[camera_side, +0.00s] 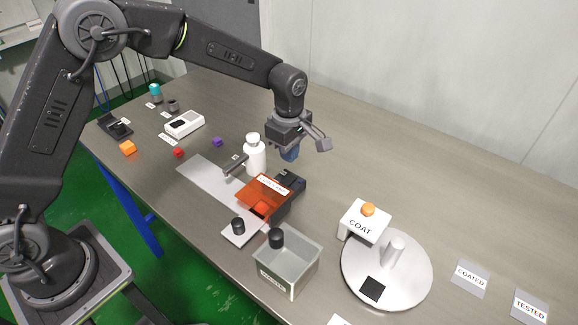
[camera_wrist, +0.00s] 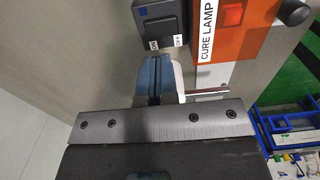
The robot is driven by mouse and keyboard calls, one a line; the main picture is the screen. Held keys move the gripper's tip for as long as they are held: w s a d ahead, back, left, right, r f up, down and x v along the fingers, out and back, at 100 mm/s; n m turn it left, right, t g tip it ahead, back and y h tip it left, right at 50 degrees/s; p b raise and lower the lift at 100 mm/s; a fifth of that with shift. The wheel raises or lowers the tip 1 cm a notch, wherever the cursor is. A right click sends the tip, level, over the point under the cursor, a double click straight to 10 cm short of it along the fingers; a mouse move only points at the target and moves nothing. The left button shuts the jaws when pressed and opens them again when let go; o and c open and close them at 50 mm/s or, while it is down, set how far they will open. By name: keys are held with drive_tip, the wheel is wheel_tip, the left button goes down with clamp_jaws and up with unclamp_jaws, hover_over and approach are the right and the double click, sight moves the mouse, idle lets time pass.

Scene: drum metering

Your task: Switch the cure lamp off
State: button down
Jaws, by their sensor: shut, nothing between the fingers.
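The cure lamp has an orange translucent hood (camera_side: 277,187) with a white CURE LAMP label, which also shows in the wrist view (camera_wrist: 207,35). A brighter red-orange patch shows at the hood; I cannot tell whether it is lamp light. The dark switch box (camera_side: 293,183) adjoins the hood. My gripper (camera_side: 289,155) is shut and empty, above the table behind the switch box. Its blue fingertips (camera_wrist: 152,62) appear just short of the labels, apparently not touching.
A white bottle (camera_side: 254,158) with a metal nozzle stands left of my gripper. A grey open bin (camera_side: 288,277) and a black-knobbed plate (camera_side: 238,230) are in front of the lamp. The COAT unit (camera_side: 364,220) and round turntable (camera_side: 415,265) stand right.

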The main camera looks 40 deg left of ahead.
sight(292, 177)
wheel_tip(292, 177, up, 8)
drive_tip(key=shift+f, duration=0.2)
drive_tip(key=shift+w, duration=0.45)
wheel_tip(292, 177, down, 14)
drive_tip(key=shift+f, duration=0.1)
idle(0.7)
